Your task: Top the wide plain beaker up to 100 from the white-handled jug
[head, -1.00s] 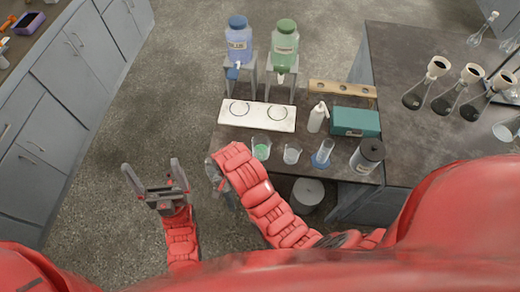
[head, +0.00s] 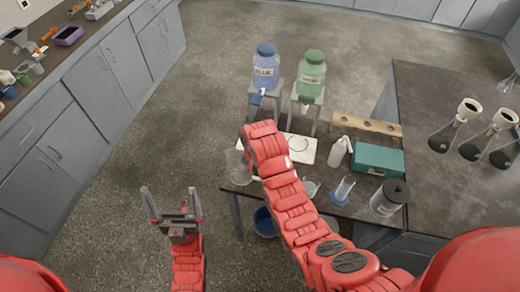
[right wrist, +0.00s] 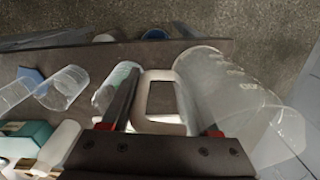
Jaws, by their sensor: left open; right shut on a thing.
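My right gripper (right wrist: 160,92) is shut on the white handle of the clear jug (right wrist: 232,95), which fills the right of the wrist view. In the head view the jug (head: 236,166) is at the table's left edge, partly behind my right arm; its contents are not clear. Beside the gripper is a beaker with pale green content (right wrist: 116,84). Another clear beaker (right wrist: 64,86) stands further left; it also shows in the head view (head: 310,188). I cannot tell which is the wide plain one. My left gripper (head: 170,195) is open and empty, left of the table.
Blue (head: 265,72) and green (head: 311,75) dispenser bottles stand on stands behind a white board (head: 304,149). A blue bucket (head: 265,222) is below the table.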

